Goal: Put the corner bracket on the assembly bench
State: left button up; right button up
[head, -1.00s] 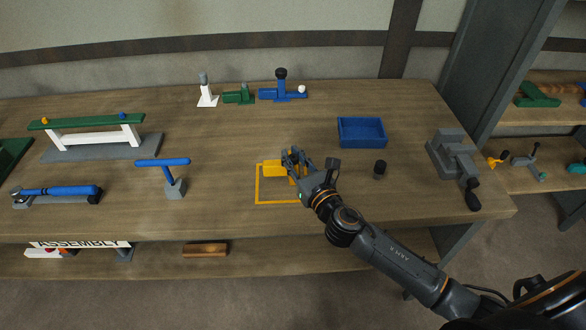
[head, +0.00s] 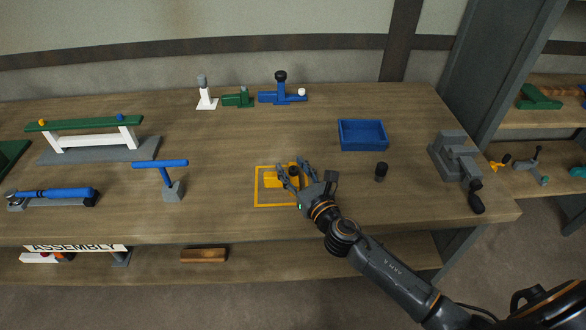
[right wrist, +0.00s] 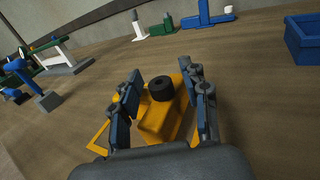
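The yellow corner bracket (head: 272,179) rests on the assembly bench (head: 230,215), inside the yellow square outline (head: 258,201). It has a dark round knob or cap on top. In the right wrist view, the bracket (right wrist: 155,124) lies between the two fingers, with gaps on both sides. My right gripper (head: 289,178) is open around or just above the bracket; the exact height is hard to tell. In the right wrist view, my right gripper (right wrist: 162,100) shows both fingers spread. My left gripper is not in view.
A grey vise (head: 456,158) is at the right edge. A blue T-handled tool (head: 160,164) stands at left. Bench around the outline is clear.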

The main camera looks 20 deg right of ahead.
jog(key=shift+s+r, duration=0.1)
jog(key=shift+r, duration=0.05)
jog(key=s, duration=0.3)
jog(key=s+d+b, duration=0.1)
jog(key=s, duration=0.6)
jog(key=shift+s+d, duration=0.1)
jog(key=shift+d, duration=0.15)
jog(key=shift+s+d+b, duration=0.15)
jog(key=shift+s+b, duration=0.2)
jog(key=shift+s, duration=0.4)
